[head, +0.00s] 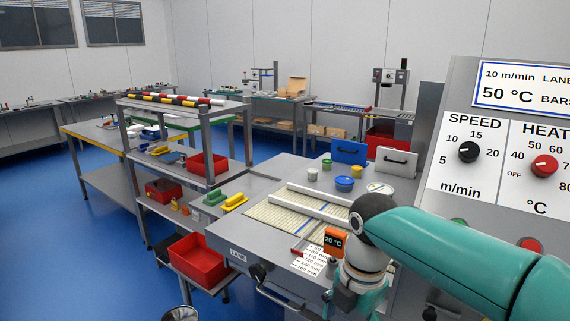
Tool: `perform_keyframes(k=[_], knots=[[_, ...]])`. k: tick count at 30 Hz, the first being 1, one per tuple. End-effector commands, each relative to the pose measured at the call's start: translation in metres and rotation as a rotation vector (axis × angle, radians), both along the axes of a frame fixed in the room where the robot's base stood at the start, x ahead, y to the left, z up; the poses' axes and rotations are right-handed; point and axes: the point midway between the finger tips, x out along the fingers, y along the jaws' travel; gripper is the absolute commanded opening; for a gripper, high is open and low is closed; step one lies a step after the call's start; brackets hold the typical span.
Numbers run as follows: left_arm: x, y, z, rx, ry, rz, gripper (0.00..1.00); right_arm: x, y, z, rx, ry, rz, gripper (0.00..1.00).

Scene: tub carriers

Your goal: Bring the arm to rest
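My teal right arm (460,245) comes in from the lower right and bends down at a grey and dark joint in front of the lane bench. Its lower part leaves the bottom edge of the head view, and its gripper is not visible. My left gripper is not in view. The arm hides part of the bench (262,187) and part of the control panel (466,185).
Blue (348,152) and grey (396,161) cases and several small tubs stand at the bench's back. A crank (257,273) and rail stick out at its front. A shelf cart with red bins (197,259) stands left. Blue floor (75,250) is clear at far left.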

Motion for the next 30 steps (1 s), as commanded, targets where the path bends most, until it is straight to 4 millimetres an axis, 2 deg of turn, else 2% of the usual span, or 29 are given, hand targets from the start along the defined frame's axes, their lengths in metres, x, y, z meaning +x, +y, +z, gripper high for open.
perform_keyframes(k=[1, 5, 8, 10, 12, 15, 18, 21, 24, 27, 30], knots=[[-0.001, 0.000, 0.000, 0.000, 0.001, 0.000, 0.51, 0.003, 0.001, -0.018, 0.008, 0.013, -0.054, 0.87], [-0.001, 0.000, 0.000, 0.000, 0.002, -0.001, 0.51, 0.009, 0.006, -0.067, 0.039, 0.037, -0.226, 0.87], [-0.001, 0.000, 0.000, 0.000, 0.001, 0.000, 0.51, 0.010, 0.009, -0.119, 0.072, 0.072, -0.416, 0.87], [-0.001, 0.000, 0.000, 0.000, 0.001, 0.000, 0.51, 0.004, 0.010, -0.165, 0.100, 0.111, -0.601, 0.87], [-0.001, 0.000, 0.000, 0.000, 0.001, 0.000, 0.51, -0.008, 0.010, -0.215, 0.129, 0.159, -0.827, 0.87], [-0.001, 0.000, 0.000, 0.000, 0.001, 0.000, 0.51, -0.036, 0.009, -0.279, 0.162, 0.234, -1.176, 0.87], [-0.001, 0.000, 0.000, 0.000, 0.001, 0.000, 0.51, -0.072, 0.004, -0.329, 0.178, 0.311, -1.530, 0.87], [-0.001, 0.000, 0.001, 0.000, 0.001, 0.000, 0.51, -0.108, -0.001, -0.363, 0.180, 0.374, -1.853, 0.87], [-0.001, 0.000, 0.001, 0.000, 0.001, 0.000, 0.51, -0.139, -0.006, -0.382, 0.174, 0.417, -2.110, 0.87], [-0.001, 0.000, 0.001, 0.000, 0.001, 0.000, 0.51, -0.158, -0.010, -0.391, 0.169, 0.441, -2.283, 0.87], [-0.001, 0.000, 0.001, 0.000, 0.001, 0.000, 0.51, -0.167, -0.011, -0.394, 0.168, 0.450, -2.373, 0.87]])
